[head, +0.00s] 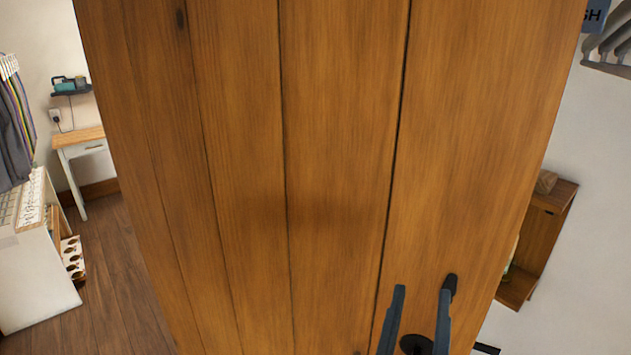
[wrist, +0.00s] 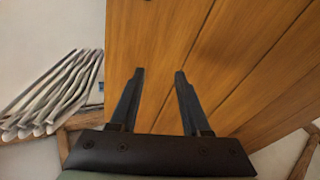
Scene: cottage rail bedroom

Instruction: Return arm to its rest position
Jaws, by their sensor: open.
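My gripper (head: 421,291) shows at the bottom of the head view, its two dark fingers apart with nothing between them. It also shows in the wrist view (wrist: 160,72), open and empty, with the wooden door (wrist: 215,50) behind the fingers. In the head view the large plank door (head: 330,150) fills the middle, close in front of me. A dark round fitting (head: 416,344) and a dark handle-like piece (head: 451,284) are by the fingers, partly hidden. I cannot tell whether a finger touches the door.
A wooden wall shelf (head: 540,240) is at the right.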

